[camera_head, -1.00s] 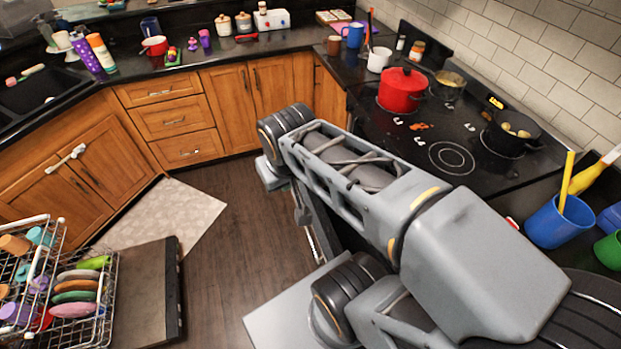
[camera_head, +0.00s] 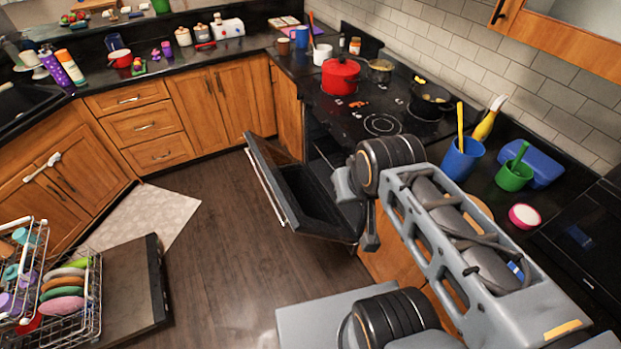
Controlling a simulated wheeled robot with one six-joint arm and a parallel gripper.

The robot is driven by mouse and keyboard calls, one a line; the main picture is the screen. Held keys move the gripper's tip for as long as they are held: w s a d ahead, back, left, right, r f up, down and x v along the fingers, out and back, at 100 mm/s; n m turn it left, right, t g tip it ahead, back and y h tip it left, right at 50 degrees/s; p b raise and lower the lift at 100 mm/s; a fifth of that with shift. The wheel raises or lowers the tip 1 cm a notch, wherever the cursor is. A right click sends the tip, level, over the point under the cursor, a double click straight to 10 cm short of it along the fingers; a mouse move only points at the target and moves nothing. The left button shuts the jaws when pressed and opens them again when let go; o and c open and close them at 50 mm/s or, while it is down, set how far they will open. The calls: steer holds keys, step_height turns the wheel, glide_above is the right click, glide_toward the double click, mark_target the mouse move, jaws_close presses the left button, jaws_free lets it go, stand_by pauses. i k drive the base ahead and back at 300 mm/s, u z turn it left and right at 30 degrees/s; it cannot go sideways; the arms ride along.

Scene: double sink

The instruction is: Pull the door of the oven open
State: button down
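The oven door (camera_head: 300,205) hangs partly open below the black cooktop, tilted out over the floor with its dark inner side facing up. Its long pale handle (camera_head: 265,187) runs along the outer edge, apart from my gripper. Part of the dark oven opening (camera_head: 322,150) shows behind the door. My gripper (camera_head: 360,215) is at the door's right side, inward of the handle. It overlaps the door in the picture; I cannot tell whether it touches. My wrist hides part of it, so its opening is unclear.
A red pot (camera_head: 340,77) and pans stand on the cooktop (camera_head: 375,110). Cups stand on the right counter. An open dishwasher with a dish rack (camera_head: 70,310) is at lower left. The wooden floor (camera_head: 215,240) between is clear, with a pale mat (camera_head: 150,215).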

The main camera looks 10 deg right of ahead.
mark_target(309, 212)
steer(key=u, duration=1.25)
steer(key=i, duration=1.7)
steer(key=z, duration=0.95)
steer(key=i, duration=0.2)
steer(key=z, duration=0.15)
